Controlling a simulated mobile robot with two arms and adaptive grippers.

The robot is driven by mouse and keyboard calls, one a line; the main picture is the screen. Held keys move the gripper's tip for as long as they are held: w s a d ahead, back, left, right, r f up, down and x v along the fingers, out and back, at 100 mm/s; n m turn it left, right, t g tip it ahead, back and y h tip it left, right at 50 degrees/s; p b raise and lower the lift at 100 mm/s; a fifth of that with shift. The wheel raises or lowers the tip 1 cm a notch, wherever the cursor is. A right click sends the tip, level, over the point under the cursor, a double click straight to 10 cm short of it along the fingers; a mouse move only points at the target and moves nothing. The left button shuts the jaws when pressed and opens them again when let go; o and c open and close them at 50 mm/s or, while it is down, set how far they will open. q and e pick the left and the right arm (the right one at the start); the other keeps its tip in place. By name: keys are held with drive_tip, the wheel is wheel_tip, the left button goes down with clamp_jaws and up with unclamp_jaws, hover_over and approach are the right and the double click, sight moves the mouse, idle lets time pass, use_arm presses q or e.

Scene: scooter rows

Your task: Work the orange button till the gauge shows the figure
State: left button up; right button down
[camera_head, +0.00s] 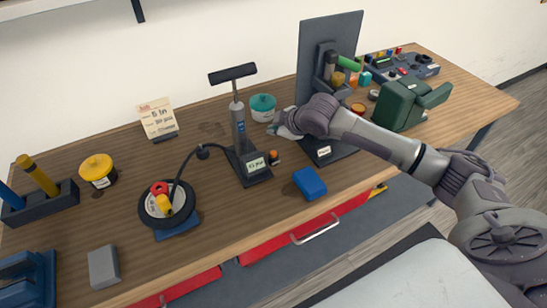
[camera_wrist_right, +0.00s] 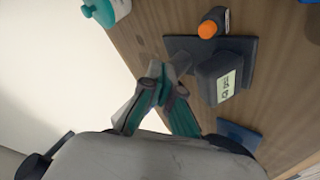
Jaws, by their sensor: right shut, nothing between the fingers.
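A floor pump (camera_head: 240,130) with a black handle stands upright on the bench. Its gauge (camera_head: 256,164) has a pale green display at the base, also in the right wrist view (camera_wrist_right: 227,87); its figure is too small to read surely. The orange button (camera_head: 273,153) sits on a short dark cylinder to the right of the gauge. It also shows in the right wrist view (camera_wrist_right: 207,30). A cream card (camera_head: 157,118) with writing stands at the back left. My right gripper (camera_head: 283,133) is shut and empty, behind and above the button, apart from it. My left gripper is out of view.
A black hose runs from the pump to a small wheel (camera_head: 150,212). A teal-lidded pot (camera_head: 263,102) stands behind the pump. A blue block (camera_head: 309,183) lies in front. A dark upright panel (camera_head: 325,45) and a green device (camera_head: 408,103) stand to the right.

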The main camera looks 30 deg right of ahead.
drive_tip(key=b, duration=0.4)
hover_over(275, 154)
wheel_tip(275, 154, down, 4)
drive_tip(key=shift+w+f, duration=0.1)
drive_tip(key=shift+f, duration=0.85)
drive_tip(key=shift+f, duration=0.2)
drive_tip(key=shift+f+p, duration=0.2)
drive_tip(key=shift+p, duration=0.1)
drive_tip(key=shift+f, duration=0.55)
idle(1.9)
